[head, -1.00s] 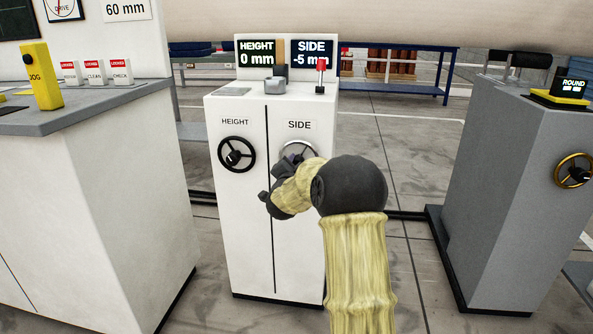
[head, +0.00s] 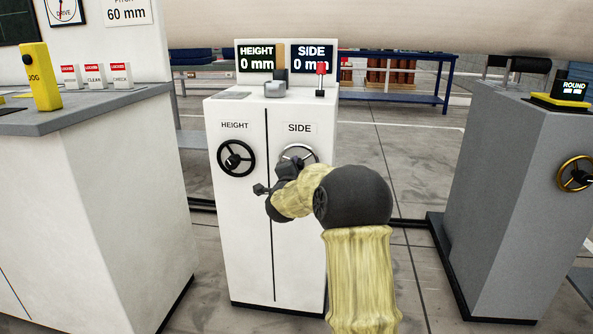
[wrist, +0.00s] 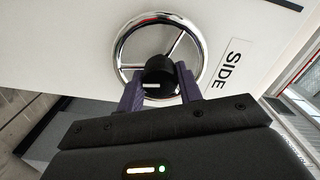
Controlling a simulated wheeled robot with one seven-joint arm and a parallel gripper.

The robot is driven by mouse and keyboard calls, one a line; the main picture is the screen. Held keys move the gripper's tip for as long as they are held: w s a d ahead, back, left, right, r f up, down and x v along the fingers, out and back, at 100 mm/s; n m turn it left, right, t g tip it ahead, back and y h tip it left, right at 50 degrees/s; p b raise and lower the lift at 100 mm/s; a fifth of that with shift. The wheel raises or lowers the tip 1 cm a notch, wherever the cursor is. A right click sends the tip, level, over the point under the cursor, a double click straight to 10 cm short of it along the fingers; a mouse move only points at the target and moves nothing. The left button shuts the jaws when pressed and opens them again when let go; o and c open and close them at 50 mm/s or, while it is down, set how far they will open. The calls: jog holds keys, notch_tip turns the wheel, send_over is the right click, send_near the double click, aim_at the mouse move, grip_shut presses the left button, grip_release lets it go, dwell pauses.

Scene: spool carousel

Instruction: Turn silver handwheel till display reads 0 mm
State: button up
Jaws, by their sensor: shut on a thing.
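The silver handwheel (head: 297,153) is on the white cabinet's front under the SIDE label, partly hidden by my arm in the head view. In the wrist view the silver handwheel (wrist: 199,38) shows its chrome rim, spokes and dark hub knob. My gripper (wrist: 160,85) has its two fingers on either side of the dark knob (wrist: 158,70), shut on it. The gripper's fingertips are hard to see in the head view. The SIDE display (head: 312,58) reads 0 mm, its end partly covered by a red-topped lever.
The black HEIGHT handwheel (head: 236,158) is to the left, with the HEIGHT display (head: 256,59) at 0 mm. A white-grey counter (head: 100,125) stands at left. A grey cabinet (head: 500,170) with a gold handwheel (head: 574,174) stands at right. Floor between is clear.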

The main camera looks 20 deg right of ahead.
jog(key=shift+f, duration=0.1)
jog(key=o, duration=1)
jog(key=p+v, duration=0.4)
jog(key=v, duration=1.3)
jog(key=shift+s+a, duration=0.15)
jog(key=shift+s, duration=0.05)
